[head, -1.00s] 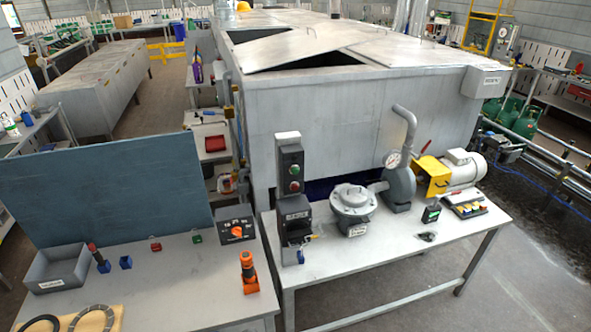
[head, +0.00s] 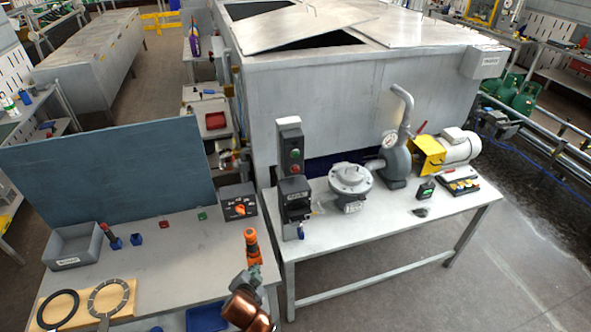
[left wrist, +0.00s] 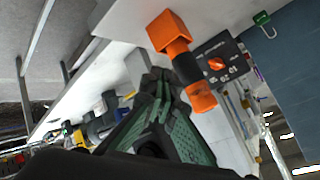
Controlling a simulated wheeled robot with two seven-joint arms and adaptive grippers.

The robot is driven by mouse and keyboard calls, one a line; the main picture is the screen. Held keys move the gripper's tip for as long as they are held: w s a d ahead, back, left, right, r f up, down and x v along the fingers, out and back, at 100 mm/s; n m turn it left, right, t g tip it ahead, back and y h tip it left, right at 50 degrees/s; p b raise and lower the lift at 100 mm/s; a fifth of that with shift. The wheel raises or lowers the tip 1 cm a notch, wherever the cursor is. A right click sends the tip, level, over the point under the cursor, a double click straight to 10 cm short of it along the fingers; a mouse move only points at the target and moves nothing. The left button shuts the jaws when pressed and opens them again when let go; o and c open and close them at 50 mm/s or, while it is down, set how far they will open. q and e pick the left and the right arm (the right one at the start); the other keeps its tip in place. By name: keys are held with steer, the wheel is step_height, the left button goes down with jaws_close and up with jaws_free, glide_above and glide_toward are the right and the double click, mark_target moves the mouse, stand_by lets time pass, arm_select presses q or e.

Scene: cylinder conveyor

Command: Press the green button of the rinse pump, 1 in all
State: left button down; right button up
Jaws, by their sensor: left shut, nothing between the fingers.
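A grey control post (head: 291,150) stands at the left end of the right bench. A grey pump body (head: 351,181) sits right of the post, joined to a gauge and pipe unit (head: 395,160). My left gripper (head: 254,272) is shut and empty. It is at the lower middle of the head view, in front of and below the post, apart from the buttons. Its dark green fingers also show in the left wrist view (left wrist: 160,82). My right gripper is not in view.
An orange-and-black fixture (head: 251,246) stands close to my left gripper; it also shows in the left wrist view (left wrist: 183,62). A dark box with an orange knob (head: 238,204) is behind it. A grey bin (head: 75,247) stands farther left. A gap separates the two benches.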

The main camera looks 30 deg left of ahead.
arm_select(q)
steer(key=w+a+r+m+t+y, duration=0.25)
steer(key=w+r, duration=0.25)
steer(key=r, duration=0.6)
steer(key=m+t, duration=0.8)
glide_toward(295, 154)
step_height(295, 154, down, 3)
steer(key=s, duration=0.3)
steer(key=w+d+r+m+t+h, duration=0.3)
steer(key=d+r+m+h, duration=0.1)
steer(key=d+m, duration=0.2)
steer(key=shift+w+r, duration=0.15)
steer(key=shift+w, duration=0.05)
steer(key=shift+m, duration=0.25)
steer(key=w+a+b, duration=0.1)
steer(key=w+a, duration=0.4)
steer(key=a, duration=0.1)
steer(key=shift+w+a, duration=0.3)
steer(key=shift+w, duration=0.05)
steer(key=shift+w+a, duration=0.1)
steer(key=shift+a, duration=0.05)
